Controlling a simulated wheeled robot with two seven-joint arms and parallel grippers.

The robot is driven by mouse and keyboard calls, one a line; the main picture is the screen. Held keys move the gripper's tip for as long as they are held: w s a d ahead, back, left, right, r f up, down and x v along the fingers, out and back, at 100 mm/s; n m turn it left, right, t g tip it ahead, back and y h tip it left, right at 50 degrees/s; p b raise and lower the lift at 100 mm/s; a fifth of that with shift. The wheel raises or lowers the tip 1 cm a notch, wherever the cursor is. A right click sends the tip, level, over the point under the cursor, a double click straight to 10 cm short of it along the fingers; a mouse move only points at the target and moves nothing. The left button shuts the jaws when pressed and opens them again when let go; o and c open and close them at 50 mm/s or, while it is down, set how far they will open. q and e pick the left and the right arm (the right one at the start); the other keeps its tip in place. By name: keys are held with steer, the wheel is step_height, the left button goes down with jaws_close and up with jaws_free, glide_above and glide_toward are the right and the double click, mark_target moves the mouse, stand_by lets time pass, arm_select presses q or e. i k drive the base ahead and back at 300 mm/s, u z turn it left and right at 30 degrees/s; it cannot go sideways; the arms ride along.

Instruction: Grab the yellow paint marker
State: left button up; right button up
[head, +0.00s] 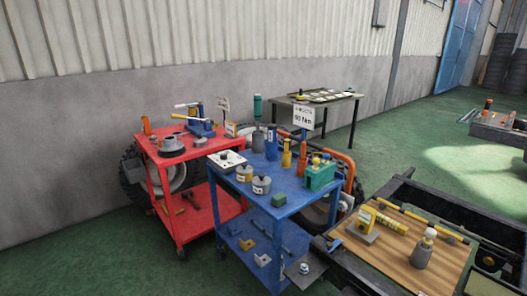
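A blue cart (262,217) stands in the middle of the head view. A green holder (320,177) near its right edge has small upright pieces with yellow and orange tops (317,161); they are too small to tell whether one is the yellow paint marker. A slim yellow bottle (286,155) stands left of the holder, between a blue bottle (271,143) and a red-orange one (302,158). A yellow ribbed cylinder (391,223) lies on the wooden board (405,262) at the right. I cannot tell which is the marker. Neither gripper is in view.
A red cart (177,161) stands left of the blue cart. The blue cart also holds a white box (226,161), grey canisters (261,186), a green block (279,200) and a sign (303,117). A grey bottle (422,256) and yellow stand (363,222) are on the board.

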mark_target(288, 142)
steer(key=u, duration=0.9)
steer(key=i, duration=1.45)
steer(key=z, duration=2.7)
